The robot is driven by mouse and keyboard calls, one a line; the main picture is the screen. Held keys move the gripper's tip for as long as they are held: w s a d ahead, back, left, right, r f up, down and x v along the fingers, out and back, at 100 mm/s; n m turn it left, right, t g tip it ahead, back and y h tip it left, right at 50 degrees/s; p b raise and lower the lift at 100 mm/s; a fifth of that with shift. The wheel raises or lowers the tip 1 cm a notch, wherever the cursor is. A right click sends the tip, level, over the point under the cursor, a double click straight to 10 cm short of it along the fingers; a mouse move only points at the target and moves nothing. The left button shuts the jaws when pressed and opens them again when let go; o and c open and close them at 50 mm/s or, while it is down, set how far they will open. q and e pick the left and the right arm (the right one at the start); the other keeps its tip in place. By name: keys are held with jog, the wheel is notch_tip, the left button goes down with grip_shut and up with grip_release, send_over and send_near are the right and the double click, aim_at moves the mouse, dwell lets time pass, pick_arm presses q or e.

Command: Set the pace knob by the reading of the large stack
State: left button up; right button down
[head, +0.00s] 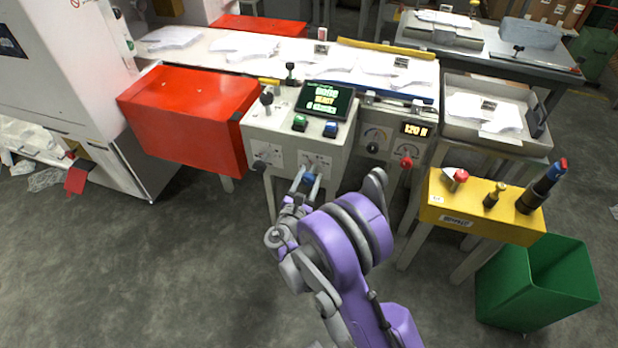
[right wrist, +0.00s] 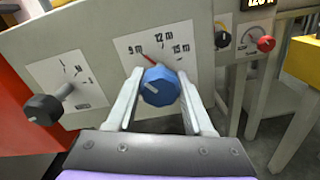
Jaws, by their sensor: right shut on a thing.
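My right gripper (head: 308,182) is at the front panel of the machine (head: 262,128). In the right wrist view its fingers (right wrist: 161,97) are shut on a blue knob (right wrist: 160,85), one on each side. The knob sits on a white dial (right wrist: 153,52) marked 9 m, 12 m and 15 m. A red pointer line shows above the knob, between the 9 m and 12 m marks. White flat stacks with small tags lie on the bench (head: 340,60) and in a grey tray (head: 485,140); which is the large stack, and the tag readings, I cannot tell. My left gripper is out of view.
A black knob (right wrist: 45,109) stands left of the dial. A screen (head: 325,100) reads READY. A red knob (head: 406,162) sits below a 120 N display (head: 415,129). A red cover (head: 190,115) is left, a yellow box (head: 475,212) and green bin (head: 535,285) right.

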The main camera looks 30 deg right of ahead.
jog(key=m, duration=0.5)
jog(key=shift+m+b, duration=0.3)
jog(key=shift+b, duration=0.1)
jog(key=m, duration=0.5)
jog(key=shift+m, duration=0.4)
jog(key=shift+c, duration=1.4)
grip_release()
jog(key=v, duration=1.1)
jog(key=shift+p, duration=0.35)
jog(key=shift+w, duration=0.1)
